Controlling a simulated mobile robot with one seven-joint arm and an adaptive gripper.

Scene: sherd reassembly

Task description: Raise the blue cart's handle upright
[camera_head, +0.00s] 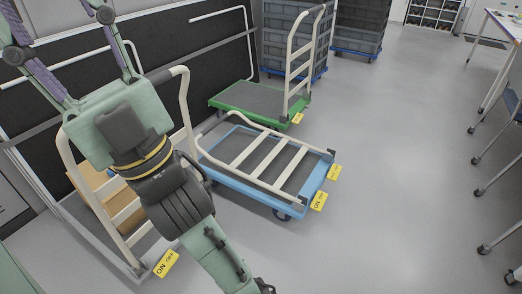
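The blue cart (228,181) stands on the grey floor near the middle of the head view. Its cream tubular handle (245,155) is folded down over the deck. The handle's hinge end is at the cart's right side, near two yellow ON/OFF labels (318,200). Its curved end lies toward the left. My gripper (50,12) is at the upper left, in front of a dark panel. Its two fingers are spread apart with nothing between them. It is well away from the handle and not touching it. My arm hides part of the floor left of the blue cart.
A green cart (250,97) with its handle upright stands just behind. Another cart (130,262) with a cardboard box (91,186) is at left, partly behind my arm. Stacked grey crates (283,38) stand at the back. Table and chairs line the right; the floor between is clear.

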